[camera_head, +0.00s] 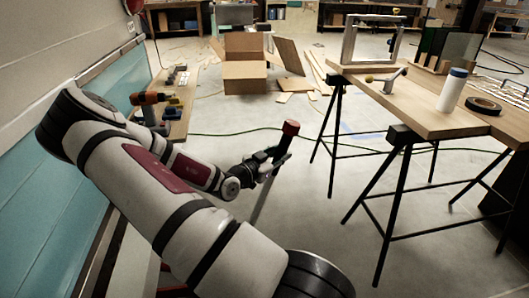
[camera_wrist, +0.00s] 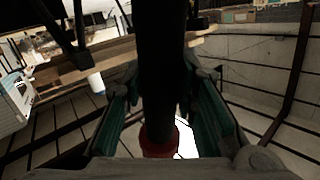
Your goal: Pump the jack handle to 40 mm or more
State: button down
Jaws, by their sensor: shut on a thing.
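The jack handle (camera_head: 266,192) is a tilted grey bar with a red tip, in the middle of the head view. Its lower end and the jack body are hidden behind my arm. My gripper (camera_head: 268,163) is shut around the handle below the red tip. In the wrist view the handle (camera_wrist: 161,75) runs dark down the middle between the fingers of my gripper (camera_wrist: 160,105), with a red part (camera_wrist: 160,140) near the palm. The height of the jack cannot be read.
A wooden table on black trestles (camera_head: 425,118) stands to the right, with a white bottle (camera_head: 452,90) and a tape roll (camera_head: 483,106). A low bench (camera_head: 178,110) with tools is at the left wall. An open cardboard box (camera_head: 245,70) sits behind. A green cable crosses the floor.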

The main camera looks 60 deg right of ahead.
jog(key=s+d+f+m+y+b, duration=0.1)
jog(key=s+d+f, duration=0.4)
jog(key=s, duration=0.3)
jog(key=s+d+f+m+t+y+b, duration=0.1)
jog(key=s+d+f+y, duration=0.1)
jog(key=s+d+f, duration=0.4)
jog(key=shift+s+d+f+t, duration=0.2)
jog(key=shift+s+d+t, duration=0.1)
jog(key=shift+s+d, duration=0.75)
jog(key=shift+d+f, duration=0.1)
jog(key=c, duration=1.2)
grip_release()
jog(key=shift+s+d+f, duration=0.1)
jog(key=shift+c, duration=0.2)
jog(key=v, duration=1.2)
jog(key=shift+r, duration=0.2)
